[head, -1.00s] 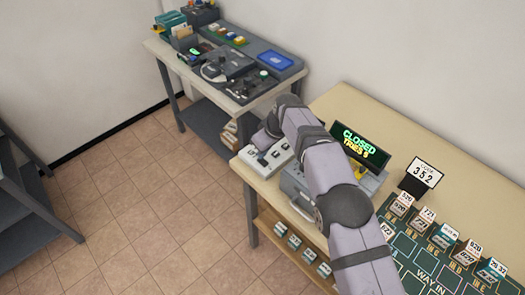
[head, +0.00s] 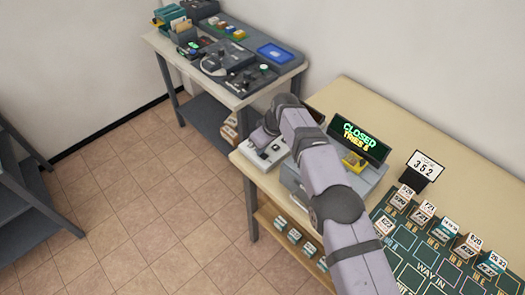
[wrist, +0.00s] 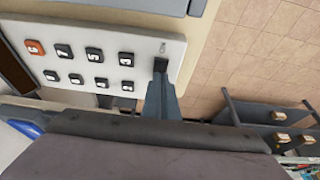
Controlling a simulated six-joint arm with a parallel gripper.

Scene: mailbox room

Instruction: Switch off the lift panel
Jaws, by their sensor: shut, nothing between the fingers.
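The lift panel appears to be the white button plate (head: 262,158) at the near left end of the beige table. In the wrist view the white plate (wrist: 110,36) carries rows of dark numbered buttons and one orange button (wrist: 34,47) at the far left. A small grey mark (wrist: 163,47) and a dark square piece (wrist: 160,64) sit at its right end. My gripper (wrist: 161,76) is shut and empty, its tips at the dark piece. I cannot tell if they touch it. In the head view my gripper end (head: 263,137) is over the panel, hiding part of it.
A grey box with a lit "CLOSED" display (head: 359,138) stands right of the panel. Another table (head: 152,40) with devices stands behind. The tiled floor (head: 150,200) at left is clear.

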